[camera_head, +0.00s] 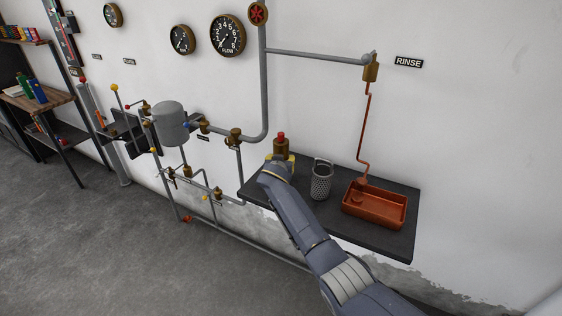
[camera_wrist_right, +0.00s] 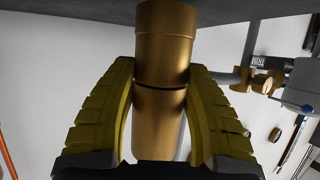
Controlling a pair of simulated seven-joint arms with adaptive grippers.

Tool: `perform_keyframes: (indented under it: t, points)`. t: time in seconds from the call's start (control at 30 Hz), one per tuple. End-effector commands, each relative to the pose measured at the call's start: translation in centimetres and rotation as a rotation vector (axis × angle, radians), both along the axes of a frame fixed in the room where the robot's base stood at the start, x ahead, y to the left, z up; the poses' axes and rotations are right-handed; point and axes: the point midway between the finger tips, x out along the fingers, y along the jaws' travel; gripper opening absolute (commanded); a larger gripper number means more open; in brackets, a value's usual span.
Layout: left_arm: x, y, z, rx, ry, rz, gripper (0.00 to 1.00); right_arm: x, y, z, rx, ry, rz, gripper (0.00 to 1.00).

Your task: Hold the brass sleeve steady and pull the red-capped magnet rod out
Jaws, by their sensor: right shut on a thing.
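The brass sleeve (camera_head: 281,145) stands upright at the left end of the dark wall shelf, with the red cap (camera_head: 281,135) of the magnet rod on top. The rod itself is hidden inside. My right gripper (camera_head: 280,158) is around the sleeve's lower part and shut on it. In the right wrist view the brass sleeve (camera_wrist_right: 162,105) lies between the two yellow fingers, with a dark seam across it; the red cap is outside that view. My left gripper is in neither view.
On the shelf (camera_head: 337,227), a grey perforated basket (camera_head: 321,180) stands right of the sleeve, and a copper tray (camera_head: 375,207) is further right under a copper pipe (camera_head: 364,130). Pipes and a grey tank (camera_head: 170,123) are to the left. Gauges (camera_head: 228,36) hang above.

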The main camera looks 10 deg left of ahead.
Motion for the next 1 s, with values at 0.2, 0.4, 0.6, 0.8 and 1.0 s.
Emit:
perform_keyframes:
  t: [0.2,0.4,0.6,0.8,1.0]
  points:
    - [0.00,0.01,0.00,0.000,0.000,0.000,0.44,0.05,0.08,0.13,0.001,-0.004,0.001,0.01]
    - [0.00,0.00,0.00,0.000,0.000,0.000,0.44,0.04,0.08,-0.23,0.001,-0.004,0.001,0.01]
    - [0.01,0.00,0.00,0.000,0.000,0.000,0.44,0.06,0.07,-0.53,0.002,-0.004,0.001,0.01]
    - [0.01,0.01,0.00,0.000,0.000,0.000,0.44,0.06,0.06,-0.56,0.002,-0.004,0.001,0.01]
    - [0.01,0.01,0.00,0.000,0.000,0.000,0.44,0.06,0.05,-0.57,0.001,-0.004,0.001,0.01]
